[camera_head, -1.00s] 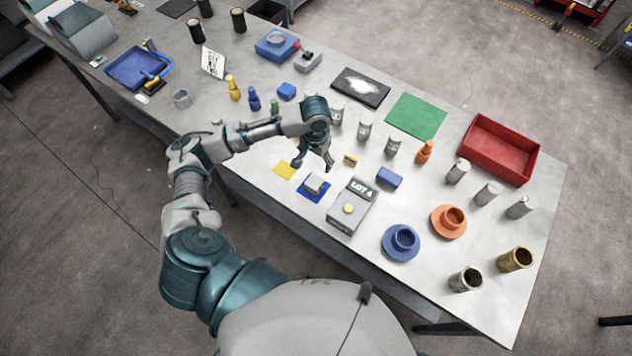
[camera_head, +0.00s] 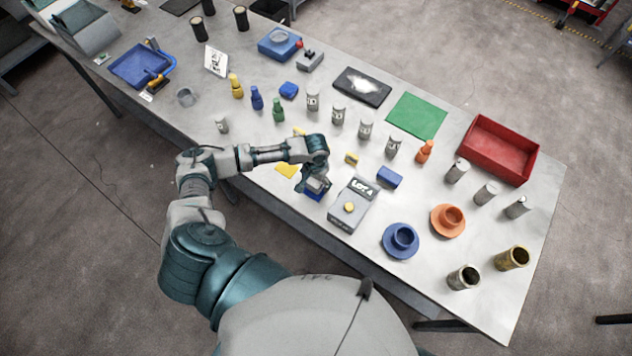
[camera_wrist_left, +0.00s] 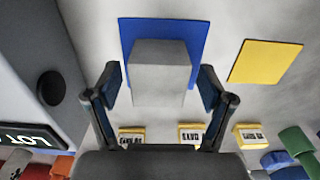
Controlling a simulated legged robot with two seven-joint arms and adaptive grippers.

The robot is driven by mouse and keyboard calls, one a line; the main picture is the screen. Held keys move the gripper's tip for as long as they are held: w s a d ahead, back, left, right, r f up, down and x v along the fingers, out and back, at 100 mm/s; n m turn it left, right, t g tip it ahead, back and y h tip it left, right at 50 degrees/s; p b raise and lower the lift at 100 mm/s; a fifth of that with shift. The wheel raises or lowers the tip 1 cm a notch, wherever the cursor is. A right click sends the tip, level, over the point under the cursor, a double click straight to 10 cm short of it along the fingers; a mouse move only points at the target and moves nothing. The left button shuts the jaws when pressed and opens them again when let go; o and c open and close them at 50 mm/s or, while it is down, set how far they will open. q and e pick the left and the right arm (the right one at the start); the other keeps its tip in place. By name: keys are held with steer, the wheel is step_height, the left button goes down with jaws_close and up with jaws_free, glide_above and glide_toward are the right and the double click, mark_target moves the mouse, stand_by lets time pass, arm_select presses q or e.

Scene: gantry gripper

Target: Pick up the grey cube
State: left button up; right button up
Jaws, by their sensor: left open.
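The grey cube (camera_wrist_left: 160,72) sits on a blue square mat (camera_wrist_left: 198,32) in the left wrist view. In the head view the cube (camera_head: 318,184) is partly hidden by my left gripper (camera_head: 312,186), with the blue mat (camera_head: 313,195) showing at its front. In the left wrist view my left gripper (camera_wrist_left: 165,88) is open, one finger on each side of the cube's near end. I cannot tell whether the fingers touch it. My right gripper is not in view.
A grey box marked LOT 4 (camera_head: 352,206) stands close to the right of the cube. A yellow square (camera_head: 286,170) lies to its left. A blue block (camera_head: 390,177) and several grey cylinders stand farther back and right.

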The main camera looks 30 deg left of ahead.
arm_select(q)
jaws_close()
steer(key=shift+r, duration=0.1)
